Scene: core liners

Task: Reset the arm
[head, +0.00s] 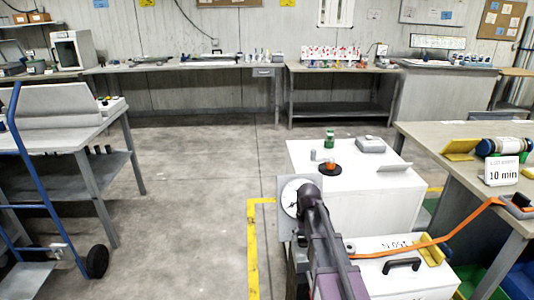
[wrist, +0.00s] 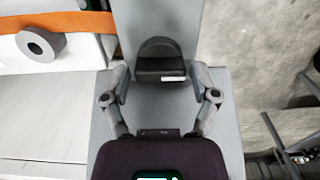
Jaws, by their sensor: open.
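My arm (head: 318,235) reaches up from the bottom middle of the head view. My gripper is hard to make out in that view. In the wrist view, my gripper (wrist: 161,76) has its two fingers spread wide apart, with nothing held between them. A black rounded part on a grey surface shows behind the gap between the fingers; I cannot tell whether it touches them.
A white cabinet (head: 390,197) bearing a green-capped jar (head: 330,138) and a grey device (head: 370,145) stands beyond my arm. An orange strap (head: 440,240) runs to the right bench (head: 430,133). A blue hand truck (head: 45,195) stands left. The middle floor is clear.

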